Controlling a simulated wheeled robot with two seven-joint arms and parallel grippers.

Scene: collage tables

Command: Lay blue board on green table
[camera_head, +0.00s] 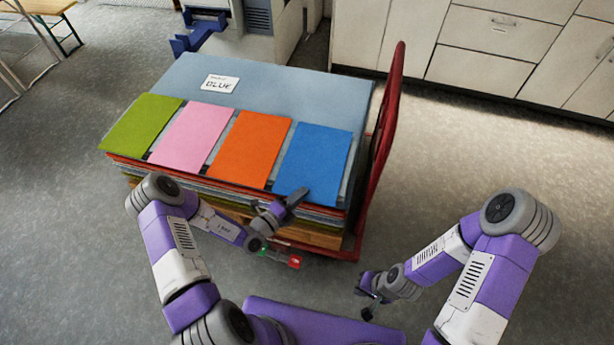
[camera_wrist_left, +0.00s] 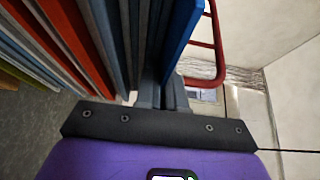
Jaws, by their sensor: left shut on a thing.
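The blue board (camera_head: 317,157) lies flat at the right end of a row of coloured boards on top of the stack. My left gripper (camera_head: 297,198) is at its near edge and shut on it. In the left wrist view the blue board (camera_wrist_left: 183,38) runs up from between the fingers (camera_wrist_left: 162,92). My right gripper (camera_head: 365,302) hangs low at the right, away from the stack, and looks open and empty. No green table shows in either view.
Green (camera_head: 142,122), pink (camera_head: 195,136) and orange (camera_head: 250,149) boards lie beside the blue one. A card reading BLUE (camera_head: 220,83) lies behind them. A red cart handle (camera_head: 388,140) rises close on the right. Cabinets (camera_head: 480,45) stand behind; the floor at right is clear.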

